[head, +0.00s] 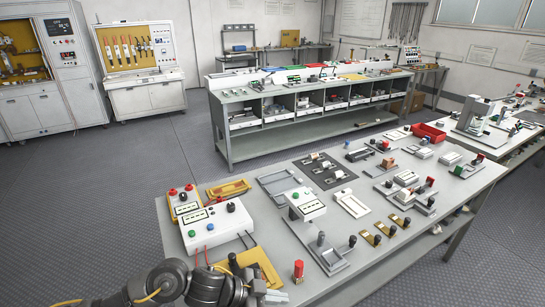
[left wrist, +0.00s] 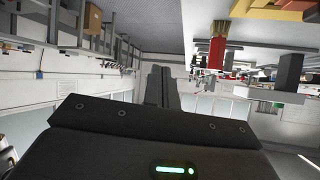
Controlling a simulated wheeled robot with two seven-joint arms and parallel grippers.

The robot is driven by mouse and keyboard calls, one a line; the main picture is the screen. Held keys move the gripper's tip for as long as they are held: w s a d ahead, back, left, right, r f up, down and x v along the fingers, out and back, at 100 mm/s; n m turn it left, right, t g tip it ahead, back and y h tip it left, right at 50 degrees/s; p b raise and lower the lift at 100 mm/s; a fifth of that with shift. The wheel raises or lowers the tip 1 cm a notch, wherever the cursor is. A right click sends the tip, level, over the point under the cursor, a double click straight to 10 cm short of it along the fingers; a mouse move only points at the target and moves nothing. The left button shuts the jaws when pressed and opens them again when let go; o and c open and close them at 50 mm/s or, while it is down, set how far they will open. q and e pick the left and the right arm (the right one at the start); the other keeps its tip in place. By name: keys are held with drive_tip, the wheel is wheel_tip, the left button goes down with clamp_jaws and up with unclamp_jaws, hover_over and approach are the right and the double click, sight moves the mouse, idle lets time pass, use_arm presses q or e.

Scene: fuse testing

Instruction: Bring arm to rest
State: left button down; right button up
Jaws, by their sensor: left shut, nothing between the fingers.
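My left arm comes in at the bottom left of the head view, low over the near-left corner of the workbench (head: 390,270). My left gripper (head: 262,288) is at the near edge of the bench, beside a yellow holder (head: 262,262) and left of a red-topped piece (head: 298,270). Its fingers (left wrist: 160,85) are shut together and empty in the left wrist view, which is turned upside down. The arm hides part of the bench's near-left corner. My right gripper is in neither view.
A white test box (head: 217,225) with red, green and black knobs stands just behind the arm. Several fixtures and a red bin (head: 429,131) cover the bench farther right. A second bench (head: 310,95) with shelves stands behind. The floor (head: 100,200) on the left is clear.

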use_arm(q)
drive_tip(key=s+a+n+t+y, duration=0.1)
drive_tip(key=a+n+t+y, duration=0.1)
drive_tip(key=a+n, duration=0.1)
drive_tip(key=s+a+f+n+t+y, duration=0.1)
drive_tip(key=s+a+n+t+y, duration=0.1)
drive_tip(key=a+n, duration=0.1)
drive_tip(key=s+a+f+n+t+y, duration=0.1)
drive_tip(key=a+n+t+y, duration=0.1)
drive_tip(key=a+n, duration=0.1)
drive_tip(key=shift+s+a+n+t, duration=0.2)
drive_tip(key=shift+a+n+t, duration=0.15)
drive_tip(key=shift+a, duration=0.35)
drive_tip(key=s+a+f+n+g+y, duration=0.3)
drive_tip(key=s+a, duration=0.5)
drive_tip(key=s+a+f+n+g+y, duration=0.2)
drive_tip(key=s+a+f+g, duration=0.1)
drive_tip(key=s+a, duration=0.5)
drive_tip(key=s+f+g+b, duration=0.1)
drive_tip(key=s+f, duration=0.1)
drive_tip(key=f, duration=1.4)
drive_tip(key=s+f+b, duration=0.2)
drive_tip(key=f, duration=1.3)
drive_tip(key=s+a+f+g+b, duration=0.1)
drive_tip(key=s+a+f, duration=0.1)
drive_tip(key=s+f, duration=1.3)
drive_tip(key=shift+a+f+y, duration=0.15)
drive_tip(key=shift+y, duration=0.15)
drive_tip(key=shift+w, duration=0.1)
